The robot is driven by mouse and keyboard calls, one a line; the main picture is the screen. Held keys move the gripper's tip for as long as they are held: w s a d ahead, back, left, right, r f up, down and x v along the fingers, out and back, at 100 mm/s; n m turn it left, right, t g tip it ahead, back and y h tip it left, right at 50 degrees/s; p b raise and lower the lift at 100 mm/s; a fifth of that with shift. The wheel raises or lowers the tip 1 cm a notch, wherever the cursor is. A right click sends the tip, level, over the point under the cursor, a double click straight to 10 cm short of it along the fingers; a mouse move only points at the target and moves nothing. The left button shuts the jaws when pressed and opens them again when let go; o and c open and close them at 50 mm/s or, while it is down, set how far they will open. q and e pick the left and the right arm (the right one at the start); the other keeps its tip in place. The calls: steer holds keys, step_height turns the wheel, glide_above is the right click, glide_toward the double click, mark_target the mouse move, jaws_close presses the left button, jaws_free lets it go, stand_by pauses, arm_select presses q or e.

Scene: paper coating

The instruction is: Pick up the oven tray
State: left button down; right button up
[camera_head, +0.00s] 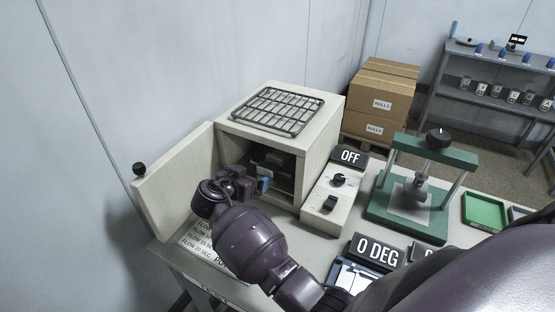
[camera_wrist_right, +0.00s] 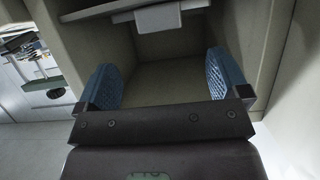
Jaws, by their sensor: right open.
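The oven (camera_head: 262,137) is a cream box with its door (camera_head: 178,180) swung open to the left. My right gripper (camera_head: 264,184) is at the oven's open front, its blue-padded fingers pointing into the cavity. In the right wrist view the gripper (camera_wrist_right: 165,78) is open, with nothing between its pads. Beyond the fingertips, a pale grey tab (camera_wrist_right: 158,17) sticks out from a flat plate in the cavity, which looks like the oven tray. The tab is apart from both fingers. In the head view the inside is dark and partly hidden by my gripper. My left gripper is not in view.
A wire rack (camera_head: 278,110) lies on top of the oven. A control box (camera_head: 333,200) with an OFF sign (camera_head: 350,156) stands right of it, then a green press (camera_head: 424,190). The oven's side walls leave limited room around my right gripper.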

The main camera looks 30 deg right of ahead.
mark_target(266, 166)
steer(key=shift+p+x, duration=0.8)
steer(key=shift+x, duration=3.6)
steer(key=c, duration=1)
steer(key=shift+r, duration=0.1)
steer(key=shift+c, duration=0.5)
steer(key=shift+w+r, duration=0.1)
steer(key=shift+r, duration=0.05)
